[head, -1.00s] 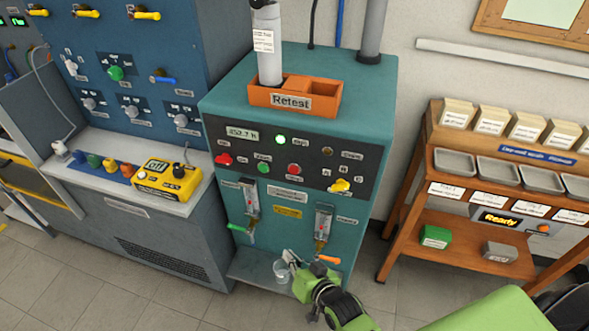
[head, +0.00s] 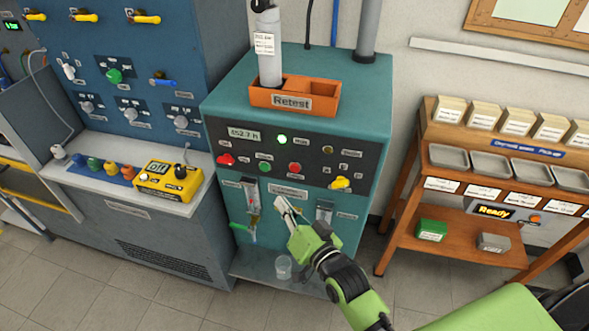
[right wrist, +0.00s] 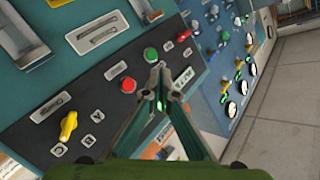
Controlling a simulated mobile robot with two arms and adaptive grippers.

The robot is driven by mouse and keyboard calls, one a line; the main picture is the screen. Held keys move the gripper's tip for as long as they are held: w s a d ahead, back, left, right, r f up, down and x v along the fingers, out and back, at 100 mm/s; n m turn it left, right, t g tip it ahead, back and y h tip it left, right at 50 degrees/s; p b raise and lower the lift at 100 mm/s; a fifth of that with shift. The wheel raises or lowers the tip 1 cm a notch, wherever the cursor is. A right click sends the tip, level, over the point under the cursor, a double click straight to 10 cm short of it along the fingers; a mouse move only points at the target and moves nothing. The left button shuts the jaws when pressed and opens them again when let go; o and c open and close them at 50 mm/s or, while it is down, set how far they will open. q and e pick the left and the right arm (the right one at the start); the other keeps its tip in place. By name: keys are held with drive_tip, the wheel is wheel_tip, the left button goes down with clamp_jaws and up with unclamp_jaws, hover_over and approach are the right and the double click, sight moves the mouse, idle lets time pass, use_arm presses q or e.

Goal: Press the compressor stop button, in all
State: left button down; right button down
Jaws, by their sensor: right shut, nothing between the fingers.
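The teal compressor cabinet (head: 340,120) has a dark control panel (head: 316,152) on its front. On it are a round red button (head: 294,167), a green button (head: 264,167) to its left and a larger red knob (head: 226,160) farther left. Their labels are too small to read. My right gripper (head: 281,204) is shut and empty, in front of the cabinet, below the red button in the picture. In the right wrist view, the shut fingertips (right wrist: 159,76) appear beside the red button (right wrist: 128,85) and green button (right wrist: 150,54); contact is not visible. My left gripper is out of view.
A yellow selector (head: 340,183) sits right of the red button. Flow tubes with handles are below the panel; my right arm partly hides one. A clear cup (head: 283,268) stands on the low ledge. A wooden rack (head: 450,206) stands to the right.

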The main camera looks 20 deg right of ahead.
sight(295, 168)
drive_tip(key=w+d+b, duration=0.2)
drive_tip(key=w+d, duration=0.3)
drive_tip(key=w, duration=0.2)
drive_tip(key=shift+w+b, duration=0.15)
drive_tip(key=shift+b, duration=0.2)
idle(1.3)
drive_tip(key=shift+w+d, duration=0.15)
drive_tip(key=shift+w, duration=0.2)
drive_tip(key=shift+w+d, duration=0.3)
drive_tip(key=shift+w, duration=0.1)
idle(0.6)
drive_tip(key=shift+s+a+r, duration=0.1)
drive_tip(key=shift+s, duration=0.05)
idle(0.3)
drive_tip(key=shift+s+a+p, duration=0.4)
drive_tip(key=shift+s+p, duration=0.25)
drive_tip(key=shift+p, duration=0.05)
